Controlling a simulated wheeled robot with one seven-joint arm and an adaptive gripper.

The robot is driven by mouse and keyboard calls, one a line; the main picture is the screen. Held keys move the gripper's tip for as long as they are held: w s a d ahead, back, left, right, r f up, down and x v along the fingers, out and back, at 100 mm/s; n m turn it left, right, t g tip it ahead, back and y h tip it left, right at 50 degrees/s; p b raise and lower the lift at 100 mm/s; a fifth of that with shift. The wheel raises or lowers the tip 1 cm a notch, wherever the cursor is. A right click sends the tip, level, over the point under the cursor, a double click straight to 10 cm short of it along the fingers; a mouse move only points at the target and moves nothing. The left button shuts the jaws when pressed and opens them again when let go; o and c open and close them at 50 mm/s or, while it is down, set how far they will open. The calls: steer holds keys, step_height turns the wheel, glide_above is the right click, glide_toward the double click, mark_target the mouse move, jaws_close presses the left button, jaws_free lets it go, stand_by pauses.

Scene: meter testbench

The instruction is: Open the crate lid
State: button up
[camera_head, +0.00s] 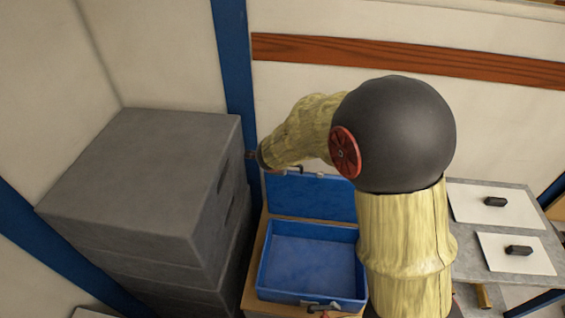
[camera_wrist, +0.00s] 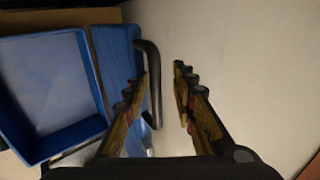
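The blue crate (camera_head: 312,262) is open and its inside looks empty. Its blue lid (camera_head: 310,196) stands raised at the back, roughly upright. In the wrist view the crate (camera_wrist: 45,85) is at the left, with the lid (camera_wrist: 115,62) beside it. A dark bar handle (camera_wrist: 156,85) sticks out from the lid. My gripper (camera_wrist: 162,78) is open, its two fingers apart. The handle lies close by the left finger, partly covered by it; I cannot tell if they touch. In the head view my arm hides much of the gripper.
A stack of grey cases (camera_head: 145,185) stands left of the crate. A grey table (camera_head: 480,225) at the right bears white sheets with small black items. A pale wall and a blue post (camera_head: 235,70) stand behind. A wooden surface (camera_head: 255,285) supports the crate.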

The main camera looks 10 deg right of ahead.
steer(key=shift+s, duration=0.1)
steer(key=shift+s+a+r, duration=0.1)
steer(key=shift+r, duration=0.15)
steer(key=s+a+r, duration=0.1)
steer(key=s+a, duration=0.4)
steer(key=s, duration=0.7)
steer(key=shift+s+r, duration=0.25)
steer(key=shift+r, duration=0.05)
